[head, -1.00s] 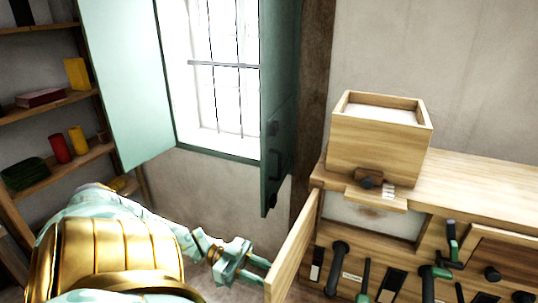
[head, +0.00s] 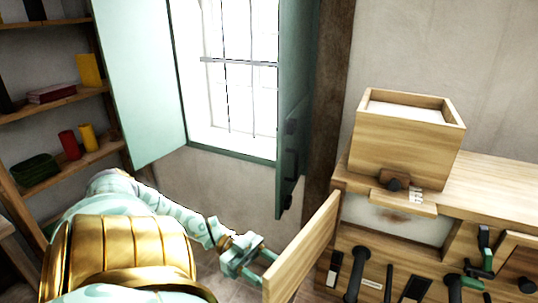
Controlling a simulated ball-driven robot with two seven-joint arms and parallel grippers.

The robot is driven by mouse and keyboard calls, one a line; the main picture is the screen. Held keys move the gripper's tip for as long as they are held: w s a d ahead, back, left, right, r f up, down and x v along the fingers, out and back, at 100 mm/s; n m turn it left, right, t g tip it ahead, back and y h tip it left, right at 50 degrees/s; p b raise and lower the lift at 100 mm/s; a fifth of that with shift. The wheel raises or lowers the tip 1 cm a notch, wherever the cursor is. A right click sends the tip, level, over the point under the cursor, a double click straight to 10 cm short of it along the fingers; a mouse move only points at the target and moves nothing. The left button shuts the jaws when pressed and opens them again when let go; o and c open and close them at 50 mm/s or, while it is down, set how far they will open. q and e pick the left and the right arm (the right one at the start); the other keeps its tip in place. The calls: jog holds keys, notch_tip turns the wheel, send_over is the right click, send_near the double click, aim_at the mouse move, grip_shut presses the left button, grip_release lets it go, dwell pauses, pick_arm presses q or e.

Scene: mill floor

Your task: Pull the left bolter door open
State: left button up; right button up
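The bolter (head: 410,235) is the wooden cabinet at the right. Its left door (head: 308,245) stands swung out toward me, its inner face facing right. My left gripper (head: 268,267) is at the door's outer side, near its free edge. Its fingertips and the door's handle are hidden behind the door panel. The gripper moves together with the door, so it appears shut on the handle. My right gripper is not in view.
A wooden hopper box (head: 405,140) stands on the bolter. Dark and green-handled tools (head: 356,273) show along its front. A green shutter (head: 295,120) hangs beside the window. Shelves (head: 70,170) stand at the left.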

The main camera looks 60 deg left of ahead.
pick_arm(q)
jog(key=shift+w+r, duration=0.1)
jog(key=shift+r, duration=0.05)
jog(key=b+v, duration=0.5)
jog(key=v, duration=1.1)
jog(key=shift+a, duration=0.25)
jog(key=shift+f, duration=0.25)
